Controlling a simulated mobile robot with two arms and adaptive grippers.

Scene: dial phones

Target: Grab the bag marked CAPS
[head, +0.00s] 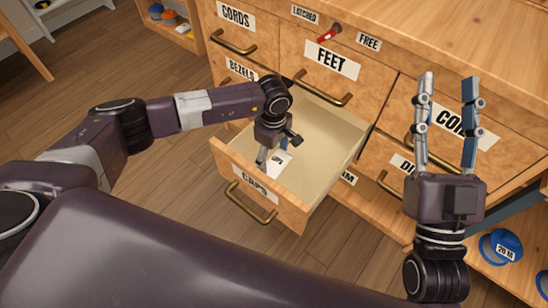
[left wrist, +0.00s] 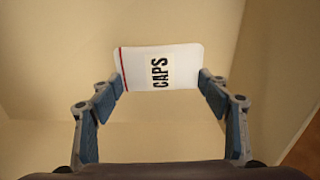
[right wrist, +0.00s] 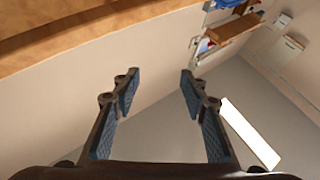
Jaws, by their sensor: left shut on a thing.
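The bag marked CAPS (left wrist: 140,60) is a white packet with a red stripe near one edge and black letters. In the left wrist view it lies between my left gripper's fingertips (left wrist: 160,87), which press on its two sides. In the head view my left gripper (head: 270,160) reaches down into the open drawer labelled CAPS (head: 325,135), and the bag (head: 284,160) shows partly behind the fingers. My right gripper (head: 447,85) is raised with its fingers apart and empty, in front of the cabinet's right side; it also shows in the right wrist view (right wrist: 160,80).
The wooden cabinet has shut drawers labelled CORDS (head: 236,18), BEZELS and FEET (head: 332,58). A red latch (head: 329,33) sits above FEET, between LATCHED and FREE labels. Blue round items (head: 500,246) rest on a low shelf at right. The open drawer's walls surround my left gripper.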

